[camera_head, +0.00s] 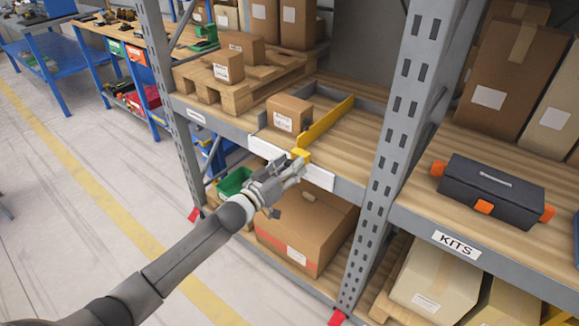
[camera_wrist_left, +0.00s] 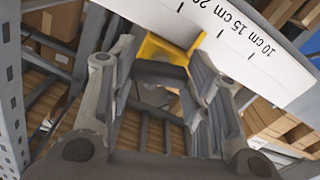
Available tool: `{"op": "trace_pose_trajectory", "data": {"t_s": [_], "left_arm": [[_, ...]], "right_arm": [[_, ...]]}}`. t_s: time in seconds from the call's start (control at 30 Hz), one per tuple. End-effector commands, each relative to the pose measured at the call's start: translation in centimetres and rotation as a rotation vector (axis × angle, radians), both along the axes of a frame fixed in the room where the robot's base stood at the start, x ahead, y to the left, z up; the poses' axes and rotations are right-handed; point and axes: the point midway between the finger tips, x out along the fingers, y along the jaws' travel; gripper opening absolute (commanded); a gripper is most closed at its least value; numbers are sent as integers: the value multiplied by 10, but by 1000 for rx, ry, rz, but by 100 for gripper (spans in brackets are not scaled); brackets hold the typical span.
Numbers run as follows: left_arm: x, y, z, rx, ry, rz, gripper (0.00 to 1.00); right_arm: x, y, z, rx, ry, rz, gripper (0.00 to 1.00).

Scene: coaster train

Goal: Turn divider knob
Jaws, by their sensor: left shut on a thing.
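The yellow divider (camera_head: 328,120) stands on the shelf to the right of a small labelled carton (camera_head: 289,113). Its yellow front block (camera_head: 301,155) is at the shelf's front edge, over a white scale strip (camera_head: 318,177). My left gripper (camera_head: 294,167) reaches up to this block from the front. In the left wrist view, the yellow block (camera_wrist_left: 160,49) shows between the tips of my left gripper (camera_wrist_left: 162,68), beside the printed scale (camera_wrist_left: 238,50). My right gripper is not in view.
A grey rack upright (camera_head: 400,110) stands to the right of the divider. Beyond it, a dark toolbox (camera_head: 491,188) sits on the KITS shelf. A large carton (camera_head: 305,228) and a green bin (camera_head: 234,182) are below. The floor at left is clear.

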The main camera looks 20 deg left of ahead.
Motion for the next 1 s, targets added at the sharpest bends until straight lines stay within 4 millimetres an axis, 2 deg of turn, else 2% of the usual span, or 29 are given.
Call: {"op": "trace_pose_trajectory", "data": {"t_s": [0.27, 1.0], "left_arm": [[0, 0, 1, 172, -62, 0, 21], [0, 0, 0, 833, -303, 1, 21]], "right_arm": [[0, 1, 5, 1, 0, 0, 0], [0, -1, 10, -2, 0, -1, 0]]}}
